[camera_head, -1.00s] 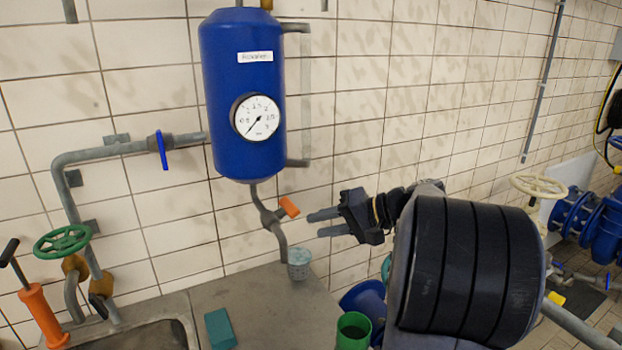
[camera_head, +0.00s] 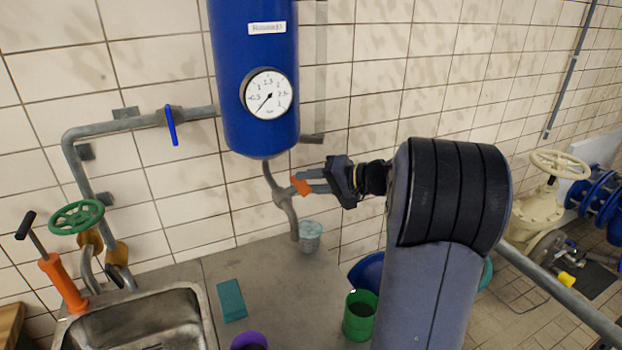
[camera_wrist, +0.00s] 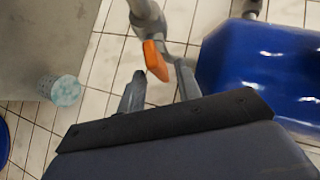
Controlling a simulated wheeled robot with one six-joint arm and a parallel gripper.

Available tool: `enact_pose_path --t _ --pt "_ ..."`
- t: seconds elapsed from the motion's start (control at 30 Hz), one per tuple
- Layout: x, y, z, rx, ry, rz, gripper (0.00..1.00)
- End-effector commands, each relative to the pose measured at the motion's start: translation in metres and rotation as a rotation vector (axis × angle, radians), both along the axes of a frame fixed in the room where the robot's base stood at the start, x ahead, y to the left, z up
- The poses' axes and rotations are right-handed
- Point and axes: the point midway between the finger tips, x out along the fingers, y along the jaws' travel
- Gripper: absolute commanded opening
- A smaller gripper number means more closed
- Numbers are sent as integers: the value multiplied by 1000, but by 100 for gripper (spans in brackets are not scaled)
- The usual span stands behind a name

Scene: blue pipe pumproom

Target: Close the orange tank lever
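The orange lever (camera_head: 300,185) sits on the grey pipe (camera_head: 289,210) below the blue tank (camera_head: 258,120). In the wrist view the orange lever (camera_wrist: 156,61) lies between the two fingertips. My gripper (camera_head: 308,182) points left at the lever, with its fingertips beside it. In the wrist view my gripper (camera_wrist: 161,83) is open, with visible gaps between the lever and the fingers. The lever is tilted, and its far end is partly hidden by a finger in the head view.
A clear cup (camera_head: 310,238) stands under the pipe outlet on the grey counter (camera_head: 268,290). A blue-handled valve (camera_head: 171,125) is on the left pipe. A green cup (camera_head: 360,318) and a teal block (camera_head: 231,300) are on the counter.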

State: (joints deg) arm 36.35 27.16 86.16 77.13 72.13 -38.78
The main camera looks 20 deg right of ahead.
Motion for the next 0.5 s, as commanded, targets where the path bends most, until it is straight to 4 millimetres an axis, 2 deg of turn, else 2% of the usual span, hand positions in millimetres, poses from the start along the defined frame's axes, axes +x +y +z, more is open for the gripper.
enact_pose_path --t 0.3,0.5 --pt "2 2 -1 0 0 0 32" --pt "2 2 -1 0 0 0 16"
